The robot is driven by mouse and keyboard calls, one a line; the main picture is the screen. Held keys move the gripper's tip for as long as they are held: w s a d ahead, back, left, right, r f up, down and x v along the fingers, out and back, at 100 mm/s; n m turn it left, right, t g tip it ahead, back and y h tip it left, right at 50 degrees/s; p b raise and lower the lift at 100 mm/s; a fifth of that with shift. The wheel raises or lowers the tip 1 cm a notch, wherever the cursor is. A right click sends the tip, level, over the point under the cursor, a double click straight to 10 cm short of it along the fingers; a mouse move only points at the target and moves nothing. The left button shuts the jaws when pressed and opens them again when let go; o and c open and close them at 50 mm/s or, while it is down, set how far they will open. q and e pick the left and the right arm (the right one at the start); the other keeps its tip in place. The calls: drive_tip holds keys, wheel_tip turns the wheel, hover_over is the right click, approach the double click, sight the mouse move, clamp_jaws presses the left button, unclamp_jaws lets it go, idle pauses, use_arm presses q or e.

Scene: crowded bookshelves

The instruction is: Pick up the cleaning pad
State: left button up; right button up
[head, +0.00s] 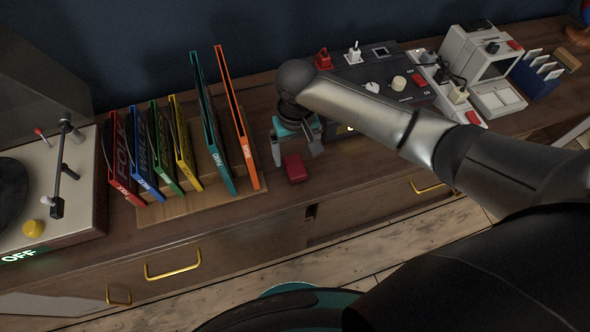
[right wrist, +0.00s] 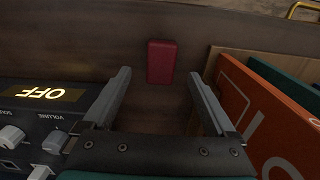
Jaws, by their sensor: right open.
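The cleaning pad appears to be the small dark red block (head: 294,168) lying on the wooden cabinet top, right of the record rack. It also shows in the right wrist view (right wrist: 160,62), ahead of and between the fingers. My right gripper (head: 297,150) is open and empty, just behind the red block in the head view and pointing down at the cabinet top. In the right wrist view its two fingers (right wrist: 160,98) are spread wide, with the block beyond their tips and not touched. My left gripper is not in view.
A rack of upright coloured record sleeves (head: 180,150) stands close left of the gripper. A black mixer (head: 385,80) lies close right. A turntable (head: 40,190) is at far left, a grey device (head: 487,60) at right. The cabinet front edge is near the block.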

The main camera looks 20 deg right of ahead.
sight(295, 165)
drive_tip(key=shift+f, duration=0.75)
wheel_tip(295, 165, down, 4)
drive_tip(key=shift+w+r+b, duration=0.1)
drive_tip(key=shift+r+b, duration=0.1)
drive_tip(key=shift+b, duration=1)
drive_tip(key=shift+f, duration=0.45)
drive_tip(key=c, duration=1.4)
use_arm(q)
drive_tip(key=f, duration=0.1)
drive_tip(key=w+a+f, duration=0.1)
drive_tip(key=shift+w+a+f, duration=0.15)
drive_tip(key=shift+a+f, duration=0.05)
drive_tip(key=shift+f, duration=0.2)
use_arm(e)
drive_tip(key=shift+c, duration=0.2)
drive_tip(key=shift+r, duration=0.1)
